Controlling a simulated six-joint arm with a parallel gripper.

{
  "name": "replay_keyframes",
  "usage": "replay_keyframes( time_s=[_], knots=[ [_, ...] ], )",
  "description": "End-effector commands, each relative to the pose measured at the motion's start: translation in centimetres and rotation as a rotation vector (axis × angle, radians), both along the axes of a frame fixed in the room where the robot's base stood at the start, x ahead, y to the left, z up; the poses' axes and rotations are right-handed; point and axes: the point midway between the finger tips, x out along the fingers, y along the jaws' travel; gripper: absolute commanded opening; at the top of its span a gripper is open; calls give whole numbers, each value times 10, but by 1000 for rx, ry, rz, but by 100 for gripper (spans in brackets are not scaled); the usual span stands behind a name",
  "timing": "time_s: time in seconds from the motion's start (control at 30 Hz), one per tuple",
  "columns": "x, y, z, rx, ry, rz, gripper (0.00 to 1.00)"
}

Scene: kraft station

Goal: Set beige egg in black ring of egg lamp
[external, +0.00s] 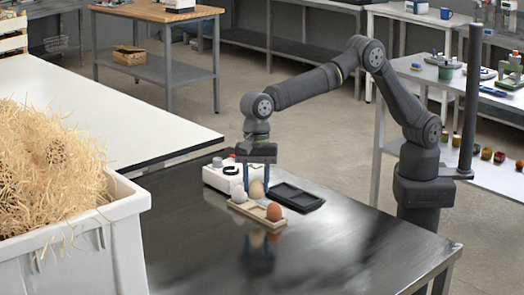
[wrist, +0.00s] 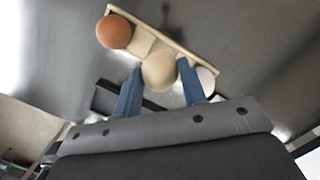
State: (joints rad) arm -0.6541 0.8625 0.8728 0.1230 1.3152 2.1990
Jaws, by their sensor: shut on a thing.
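The beige egg (external: 257,190) is between the blue fingers of my gripper (external: 257,182), which is shut on it. In the wrist view the beige egg (wrist: 159,70) sits between the fingertips (wrist: 160,64), in front of the middle of the wooden egg tray (wrist: 146,39). In the external view it looks slightly above the tray (external: 247,209); whether it still touches the tray is hard to tell. The white egg lamp (external: 217,177) stands just behind and left of my gripper, its black ring (external: 231,170) on top, with no egg visible in it.
A brown egg (external: 274,212) and a white egg (external: 238,196) sit at the two ends of the wooden tray, close to my fingers. A black tray (external: 296,196) lies to the right. A white crate of straw (external: 75,235) stands at left. The front of the dark table is clear.

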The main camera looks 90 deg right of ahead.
Motion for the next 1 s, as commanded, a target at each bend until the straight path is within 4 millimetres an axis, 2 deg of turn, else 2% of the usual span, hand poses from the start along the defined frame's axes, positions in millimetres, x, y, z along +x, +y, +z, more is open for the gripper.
replay_keyframes(
  time_s=[0.3,0.4,0.57,0.67,0.9,1.0],
  knots=[
    [10,-74,43,0,0,-4,25],
    [12,-91,54,0,-1,-3,25],
    [16,-109,64,0,0,-1,25],
    [27,-120,68,0,1,-3,25],
    [71,-147,75,1,2,-3,25],
    [81,-154,76,1,3,-1,25]
  ],
)
